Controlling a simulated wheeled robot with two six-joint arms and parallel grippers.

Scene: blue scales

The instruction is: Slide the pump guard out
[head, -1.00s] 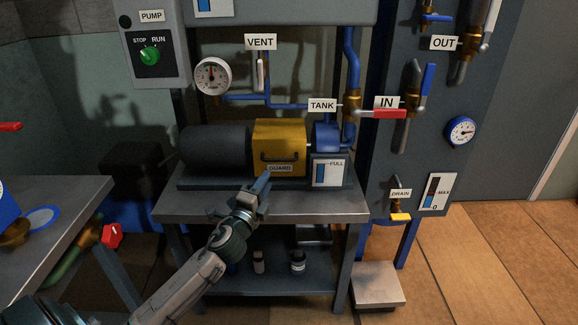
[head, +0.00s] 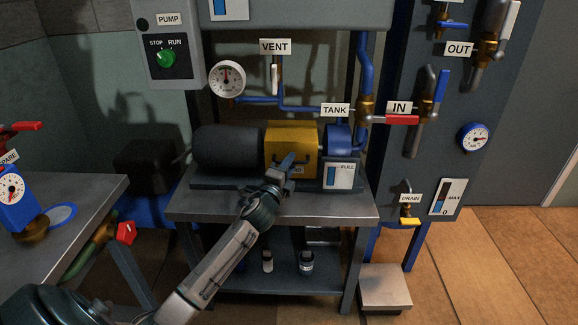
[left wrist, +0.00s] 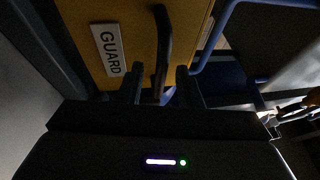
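The yellow pump guard (head: 291,136) sits between the dark motor (head: 228,147) and the blue pump (head: 339,138) on the steel bench. In the left wrist view the guard (left wrist: 183,25) shows its GUARD label and a black handle (left wrist: 162,40). My left gripper (head: 291,164) is at the guard's front in the head view and hides part of the label and handle. In the left wrist view its two fingers (left wrist: 158,85) are apart, with the handle's end between them and gaps on both sides. My right gripper is not in view.
A FULL level gauge (head: 339,176) stands close to the right of my left gripper. The bench top (head: 270,206) has a bare front strip. A side table (head: 75,222) is at the left.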

